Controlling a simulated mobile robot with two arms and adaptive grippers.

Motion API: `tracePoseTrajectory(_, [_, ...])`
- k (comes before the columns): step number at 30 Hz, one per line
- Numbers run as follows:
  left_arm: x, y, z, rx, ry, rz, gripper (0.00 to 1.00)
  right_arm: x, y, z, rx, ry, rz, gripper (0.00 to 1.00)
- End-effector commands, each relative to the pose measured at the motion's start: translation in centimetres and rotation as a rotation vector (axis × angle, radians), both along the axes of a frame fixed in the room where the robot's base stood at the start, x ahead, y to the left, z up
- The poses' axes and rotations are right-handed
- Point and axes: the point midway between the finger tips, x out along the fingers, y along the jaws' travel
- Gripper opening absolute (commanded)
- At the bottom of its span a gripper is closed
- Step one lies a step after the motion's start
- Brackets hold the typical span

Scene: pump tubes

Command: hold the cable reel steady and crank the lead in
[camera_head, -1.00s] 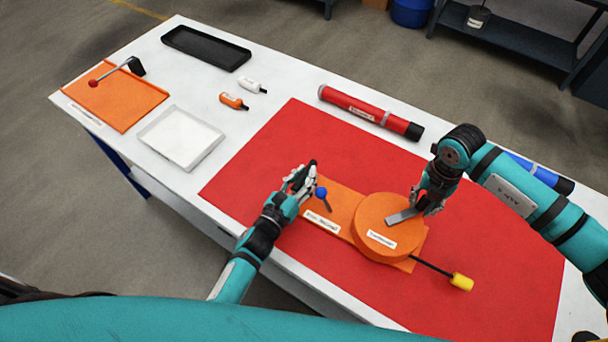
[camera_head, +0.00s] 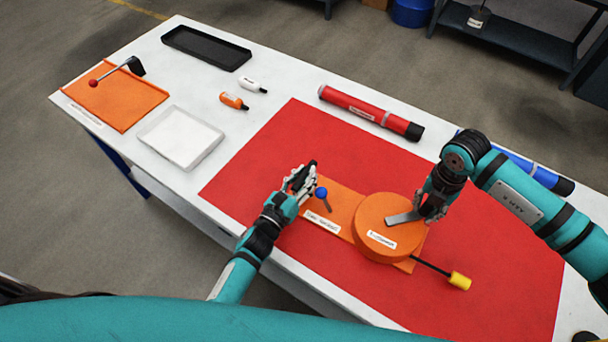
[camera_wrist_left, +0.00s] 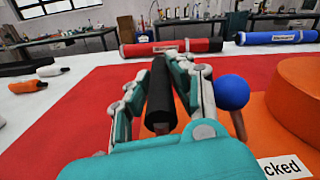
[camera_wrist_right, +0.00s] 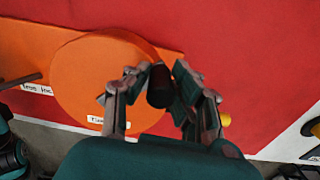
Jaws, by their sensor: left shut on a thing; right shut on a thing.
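The orange cable reel (camera_head: 378,228) is a round drum on an orange base plate (camera_head: 346,196) on the red mat. A grey crank arm (camera_head: 402,217) lies across its top. My right gripper (camera_head: 432,205) is shut on the dark crank knob (camera_wrist_right: 160,86) at the drum's far right side. My left gripper (camera_head: 303,181) is shut on a black upright handle (camera_wrist_left: 160,95) at the plate's left end. A blue-balled lever (camera_head: 321,193) stands beside it. The lead (camera_head: 432,265) comes out at the lower right, ending in a yellow plug (camera_head: 460,281).
A red tube (camera_head: 370,113) and a blue tube (camera_head: 540,176) lie behind the reel. A white tray (camera_head: 180,138), black tray (camera_head: 206,48), small bottles (camera_head: 234,101) and an orange board with a red-knobbed lever (camera_head: 115,98) are at the left.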

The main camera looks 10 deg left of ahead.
Motion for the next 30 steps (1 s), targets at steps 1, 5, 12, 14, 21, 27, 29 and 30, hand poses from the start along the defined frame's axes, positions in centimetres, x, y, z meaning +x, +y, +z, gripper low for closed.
tracePoseTrajectory(1, [0.2,0.3,0.2,0.001,-0.006,0.005,0.0,-0.7,-0.6,-0.7,-0.013,0.016,-0.025,0.0])
tracePoseTrajectory(5, [0.2,0.3,0.2,0.001,-0.006,0.006,0.0,-1.3,-0.8,-0.7,-0.015,0.016,-0.093,0.0])
tracePoseTrajectory(12, [0.2,0.3,0.2,0.001,-0.005,0.006,0.0,-1.5,-0.8,-0.7,-0.015,0.016,-0.127,0.0])
tracePoseTrajectory(14, [0.2,0.3,0.2,0.001,-0.005,0.006,0.0,-1.5,-0.8,-0.7,-0.015,0.016,-0.127,0.0])
tracePoseTrajectory(21, [0.2,0.3,0.1,0.001,-0.005,0.006,0.0,-1.8,-0.9,-0.7,-0.014,0.016,-0.161,0.0])
tracePoseTrajectory(27, [0.2,0.3,0.1,0.001,-0.005,0.006,0.0,-1.8,-0.9,-0.4,-0.015,0.017,-0.16,0.0])
tracePoseTrajectory(29, [0.2,0.3,0.1,0.001,-0.005,0.006,0.0,-1.8,-0.9,-0.3,-0.015,0.017,-0.159,0.0])
tracePoseTrajectory(30, [0.2,0.3,0.1,0.001,-0.005,0.006,0.0,-1.8,-0.9,-0.3,-0.015,0.017,-0.159,0.0])
